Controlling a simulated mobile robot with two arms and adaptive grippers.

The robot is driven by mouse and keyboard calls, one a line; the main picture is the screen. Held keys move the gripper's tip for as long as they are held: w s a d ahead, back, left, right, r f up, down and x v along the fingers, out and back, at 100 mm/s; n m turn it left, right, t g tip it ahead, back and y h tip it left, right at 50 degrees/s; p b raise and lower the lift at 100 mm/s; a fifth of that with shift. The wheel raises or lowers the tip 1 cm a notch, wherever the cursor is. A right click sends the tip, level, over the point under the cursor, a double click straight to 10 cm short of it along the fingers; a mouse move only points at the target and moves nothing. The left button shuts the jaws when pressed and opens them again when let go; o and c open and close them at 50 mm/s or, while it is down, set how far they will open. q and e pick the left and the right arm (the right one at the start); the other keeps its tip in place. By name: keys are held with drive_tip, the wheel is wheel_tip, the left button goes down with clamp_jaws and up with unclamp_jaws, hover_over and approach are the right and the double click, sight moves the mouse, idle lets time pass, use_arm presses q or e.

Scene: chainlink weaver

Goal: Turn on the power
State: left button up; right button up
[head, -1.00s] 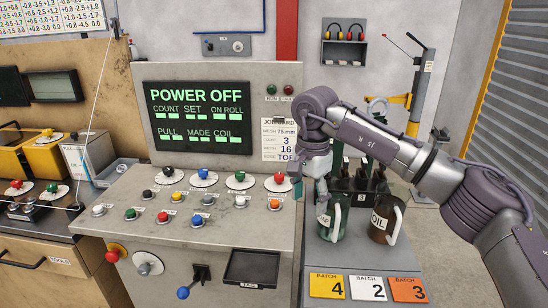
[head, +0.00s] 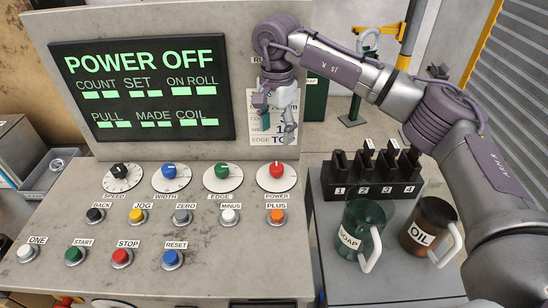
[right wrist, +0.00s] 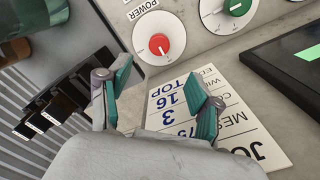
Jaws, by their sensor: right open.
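The red power knob (head: 277,170) sits on a white dial marked POWER, at the right end of the upper knob row. It also shows in the right wrist view (right wrist: 159,44), beyond my fingertips. The display (head: 145,90) reads POWER OFF. My right gripper (head: 274,118) is open and empty, fingers down, above the power knob in the head view and in front of the job card. In the right wrist view its two teal-padded fingers (right wrist: 163,98) are spread, apart from the knob. My left gripper is not in view.
Edge (head: 222,171), width (head: 170,171) and speed (head: 120,171) knobs stand left of the power knob. Several push buttons lie below, including orange PLUS (head: 277,216). Right of the panel are the soap mug (head: 352,222), oil mug (head: 423,215) and a black numbered rack (head: 372,188).

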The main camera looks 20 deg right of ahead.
sight(276, 166)
wheel_tip(276, 166, down, 11)
drive_tip(key=p, duration=0.3)
drive_tip(key=shift+s+r, duration=0.1)
drive_tip(key=shift+r, duration=0.05)
drive_tip(key=shift+f, duration=0.45)
drive_tip(key=c, duration=1.1)
drive_tip(key=shift+c, duration=0.2)
